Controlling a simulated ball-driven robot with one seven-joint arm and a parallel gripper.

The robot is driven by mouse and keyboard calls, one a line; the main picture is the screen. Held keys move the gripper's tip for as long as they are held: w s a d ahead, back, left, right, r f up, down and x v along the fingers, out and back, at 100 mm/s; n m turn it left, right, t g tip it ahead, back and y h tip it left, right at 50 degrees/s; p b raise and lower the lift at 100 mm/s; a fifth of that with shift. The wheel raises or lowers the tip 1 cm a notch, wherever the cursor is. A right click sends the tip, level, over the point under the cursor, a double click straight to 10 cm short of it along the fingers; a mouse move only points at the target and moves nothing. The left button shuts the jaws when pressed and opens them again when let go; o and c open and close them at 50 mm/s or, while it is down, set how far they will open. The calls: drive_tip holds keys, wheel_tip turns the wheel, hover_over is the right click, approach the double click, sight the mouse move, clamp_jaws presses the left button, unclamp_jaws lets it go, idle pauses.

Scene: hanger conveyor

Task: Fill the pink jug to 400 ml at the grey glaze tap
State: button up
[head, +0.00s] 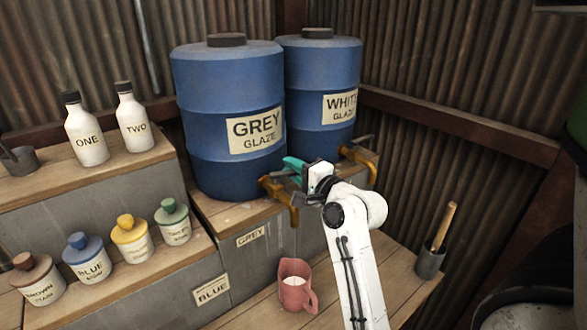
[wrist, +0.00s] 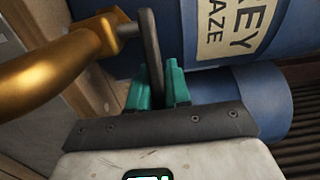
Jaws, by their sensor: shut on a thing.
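The pink jug (head: 308,299) stands upright on the low wooden shelf, below the spout of the brass grey glaze tap (head: 294,212). Some pale liquid shows inside the jug; its level against any mark cannot be read. The tap comes from the blue barrel labelled GREY GLAZE (head: 228,110), which also shows in the wrist view (wrist: 285,95). My gripper (head: 293,165) is at this tap. In the wrist view its teal fingers (wrist: 158,88) are shut on the dark tap lever (wrist: 149,40).
A second blue barrel, WHITE GLAZE (head: 318,65), with its own tap (head: 358,158), stands right beside it. Bottles ONE (head: 86,135) and TWO (head: 133,122) and several lidded jars stand at left. A pot with a wooden handle (head: 430,262) stands at right.

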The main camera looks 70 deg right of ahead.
clamp_jaws()
drive_tip(key=shift+a+p, duration=0.1)
drive_tip(key=shift+p, duration=0.3)
drive_tip(key=shift+s+a+f+m+g+h+p, duration=0.1)
drive_tip(key=shift+s+m+g+h+p, duration=0.2)
drive_tip(key=shift+m+g+h+p, duration=0.45)
drive_tip(key=o, duration=0.6)
unclamp_jaws()
